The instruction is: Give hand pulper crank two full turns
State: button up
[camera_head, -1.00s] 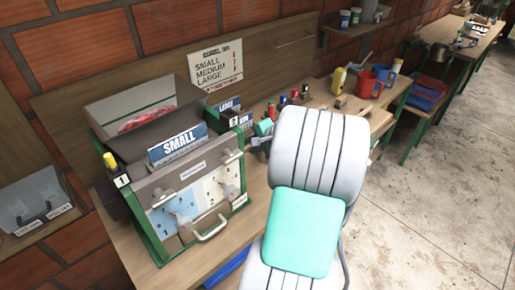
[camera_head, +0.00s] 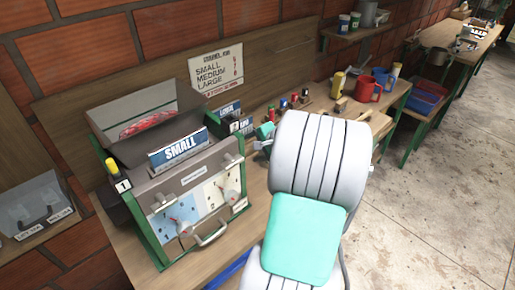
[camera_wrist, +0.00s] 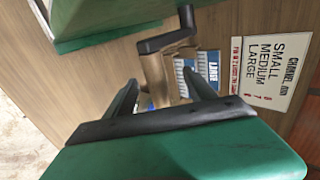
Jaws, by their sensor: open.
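The hand pulper (camera_head: 190,200) is a green-framed grey box with an open hopper, standing on the bench at left in the head view. In the head view, my arm hides much of the crank side, and a teal part of my gripper (camera_head: 265,130) shows beside the pulper.
A size sign (camera_head: 216,69) hangs on the back board. Blue-labelled boxes (camera_wrist: 207,67) stand behind the crank. Small bottles, a yellow bottle (camera_head: 337,83) and a red mug (camera_head: 368,90) stand farther along the bench. Concrete floor (camera_head: 450,190) is clear at right.

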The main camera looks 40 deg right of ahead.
jog(key=p+v, duration=0.4)
jog(key=v, duration=0.5)
jog(key=shift+p, duration=0.35)
